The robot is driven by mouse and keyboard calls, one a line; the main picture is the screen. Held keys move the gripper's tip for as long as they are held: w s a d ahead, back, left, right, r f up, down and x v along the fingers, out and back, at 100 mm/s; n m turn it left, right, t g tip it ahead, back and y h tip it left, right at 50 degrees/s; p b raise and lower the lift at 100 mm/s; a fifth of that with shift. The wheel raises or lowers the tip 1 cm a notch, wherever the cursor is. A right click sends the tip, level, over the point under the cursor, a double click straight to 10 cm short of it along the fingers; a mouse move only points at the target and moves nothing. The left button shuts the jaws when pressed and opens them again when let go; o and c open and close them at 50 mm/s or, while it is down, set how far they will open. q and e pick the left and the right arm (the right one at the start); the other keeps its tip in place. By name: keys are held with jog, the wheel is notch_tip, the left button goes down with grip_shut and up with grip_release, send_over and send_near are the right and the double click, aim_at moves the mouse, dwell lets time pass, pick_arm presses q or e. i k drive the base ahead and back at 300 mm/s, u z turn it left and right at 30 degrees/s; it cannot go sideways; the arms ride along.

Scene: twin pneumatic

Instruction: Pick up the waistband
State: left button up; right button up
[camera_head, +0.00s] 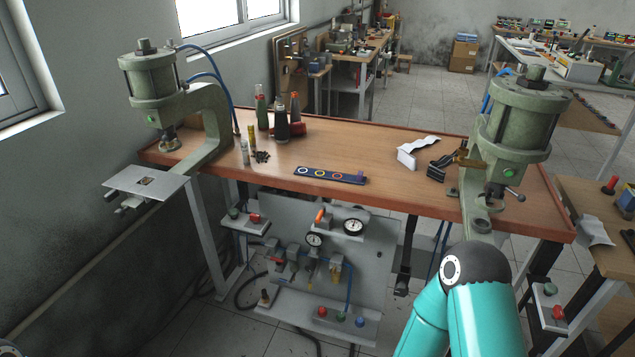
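A flat dark blue band (346,178) with several coloured rings along it lies on the wooden bench (370,141), near its front edge. It looks most like the waistband. Nothing is touching it. My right arm comes up at the lower right, with its teal links and a dark joint in front of the right press. Its gripper is out of view. My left gripper is not in view either.
A green pneumatic press stands at each end of the bench, left (153,80) and right (515,125). Bottles (281,120) stand at the back left. A white crumpled strip (407,157) and a black object (437,172) lie right of the band. Gauges and valves sit below.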

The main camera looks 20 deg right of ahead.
aim_at(359, 179)
jog(key=z, duration=0.15)
jog(key=i, duration=0.95)
jog(key=u, duration=0.2)
jog(key=k, duration=0.95)
jog(key=z, duration=0.15)
jog(key=i, duration=0.9)
jog(key=u, duration=0.05)
